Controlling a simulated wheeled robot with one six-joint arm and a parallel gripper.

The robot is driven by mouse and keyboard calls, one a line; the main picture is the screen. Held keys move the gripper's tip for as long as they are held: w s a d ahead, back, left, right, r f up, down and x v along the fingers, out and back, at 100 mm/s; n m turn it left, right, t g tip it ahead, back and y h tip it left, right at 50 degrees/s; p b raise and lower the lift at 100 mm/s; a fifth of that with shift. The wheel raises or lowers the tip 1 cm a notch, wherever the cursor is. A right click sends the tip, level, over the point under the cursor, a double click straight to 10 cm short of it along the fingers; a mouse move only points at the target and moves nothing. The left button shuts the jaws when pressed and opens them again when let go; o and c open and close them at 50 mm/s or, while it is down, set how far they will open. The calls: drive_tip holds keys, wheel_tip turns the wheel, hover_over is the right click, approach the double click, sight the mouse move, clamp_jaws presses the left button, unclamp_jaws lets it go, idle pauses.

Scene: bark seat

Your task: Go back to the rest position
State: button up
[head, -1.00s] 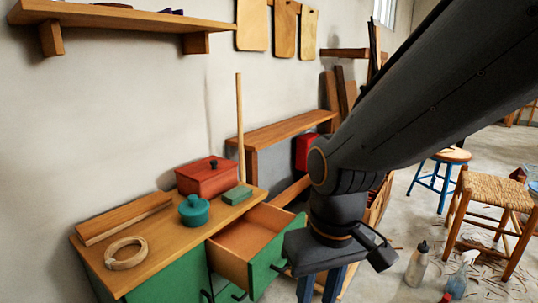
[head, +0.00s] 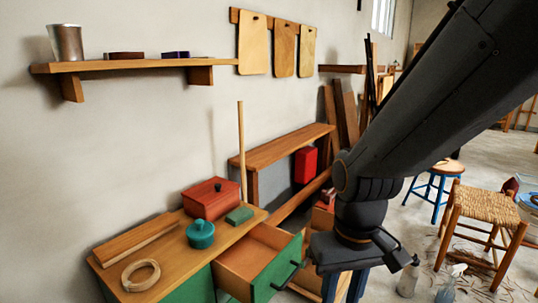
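My arm reaches in from the upper right in the head view, and my gripper (head: 344,288) points down at the bottom middle. Its two blue fingers stand apart with a gap between them, and I see nothing held. Their tips are cut off by the lower picture edge. The gripper is to the right of an open, empty-looking drawer (head: 255,257) with a green front, and appears apart from it.
The green cabinet's wooden top (head: 185,250) holds a red box (head: 211,199), a teal pot (head: 200,234), a green block (head: 239,215) and a wooden ring (head: 141,275). A woven stool (head: 487,205), a blue-legged stool (head: 436,186) and bottles (head: 408,280) stand at right.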

drive_tip(key=s+d+r+m+p, duration=0.1)
drive_tip(key=d+r+m+p, duration=0.1)
drive_tip(key=d+r+p, duration=0.4)
drive_tip(key=r+p, duration=0.1)
drive_tip(key=p, duration=0.2)
drive_tip(key=shift+d, duration=0.2)
drive_tip(key=shift+s+r, duration=0.1)
idle(1.0)
